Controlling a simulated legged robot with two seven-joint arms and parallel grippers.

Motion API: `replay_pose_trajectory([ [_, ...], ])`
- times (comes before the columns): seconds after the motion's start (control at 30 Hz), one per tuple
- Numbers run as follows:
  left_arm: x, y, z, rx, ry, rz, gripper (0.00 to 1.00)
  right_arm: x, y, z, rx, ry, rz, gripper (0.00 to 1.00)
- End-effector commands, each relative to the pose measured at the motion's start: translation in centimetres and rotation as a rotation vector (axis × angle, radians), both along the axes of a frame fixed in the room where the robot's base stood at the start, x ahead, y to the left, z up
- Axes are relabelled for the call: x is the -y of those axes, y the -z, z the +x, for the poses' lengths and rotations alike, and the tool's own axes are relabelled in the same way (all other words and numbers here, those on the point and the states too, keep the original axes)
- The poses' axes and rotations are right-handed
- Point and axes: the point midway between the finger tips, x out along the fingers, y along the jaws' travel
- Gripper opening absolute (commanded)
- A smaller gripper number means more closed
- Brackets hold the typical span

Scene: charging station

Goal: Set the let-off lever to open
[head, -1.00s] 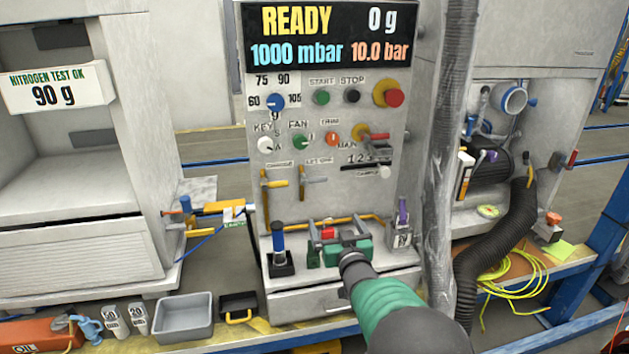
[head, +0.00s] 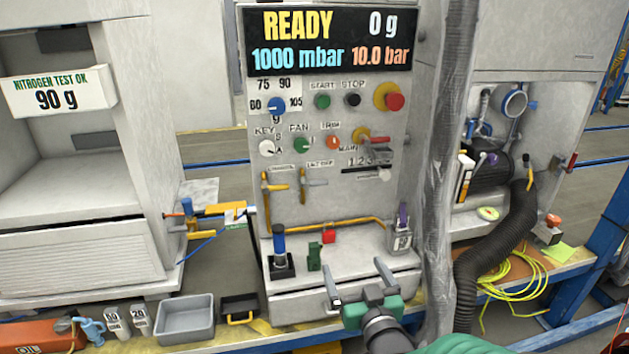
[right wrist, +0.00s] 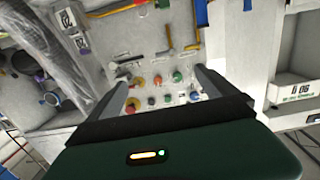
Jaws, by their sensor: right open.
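The let-off lever (head: 314,183) is the right one of two small levers on the grey control panel (head: 345,208), under a small label. Its grey handle points sideways to the right from a yellow upright part. It also shows in the right wrist view (right wrist: 168,38), upside down. My right gripper (head: 354,270) is open and empty, in front of the panel's lower shelf, below and right of the lever and well apart from it. In the right wrist view its fingers (right wrist: 160,82) spread toward the panel. My left gripper is out of view.
The charge lever (head: 277,187) is just left of the let-off lever. A yellow pipe (head: 335,224) runs below. A wrapped grey hose (head: 440,170) hangs at the right.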

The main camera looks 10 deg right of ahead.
Motion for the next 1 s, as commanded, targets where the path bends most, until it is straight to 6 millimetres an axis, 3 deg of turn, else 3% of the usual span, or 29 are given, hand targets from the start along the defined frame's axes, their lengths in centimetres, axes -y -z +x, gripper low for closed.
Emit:
replay_pose_trajectory([
  [0.13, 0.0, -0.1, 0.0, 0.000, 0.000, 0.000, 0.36, 0.0, 0.0, -1.0, 0.000, 0.000, 0.000, 0.96],
  [0.4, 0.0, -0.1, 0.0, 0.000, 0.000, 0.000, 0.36, 0.1, 0.1, -1.0, -0.006, 0.001, 0.000, 0.96],
  [0.47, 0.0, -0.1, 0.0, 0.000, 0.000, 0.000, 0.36, 0.2, 0.8, -1.1, -0.039, 0.006, 0.001, 0.96],
  [0.57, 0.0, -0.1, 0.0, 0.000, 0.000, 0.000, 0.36, 0.9, 4.1, -2.0, -0.201, 0.024, 0.005, 0.96],
  [0.7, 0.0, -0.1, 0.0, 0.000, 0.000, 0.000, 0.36, 1.6, 10.8, -6.2, -0.563, 0.041, 0.004, 0.96],
  [0.8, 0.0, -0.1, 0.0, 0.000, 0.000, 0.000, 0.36, 1.8, 14.2, -10.1, -0.789, 0.043, -0.001, 0.96],
  [1.0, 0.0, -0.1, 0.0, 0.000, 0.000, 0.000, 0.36, 2.0, 17.5, -18.6, -1.165, 0.036, -0.016, 0.96],
])
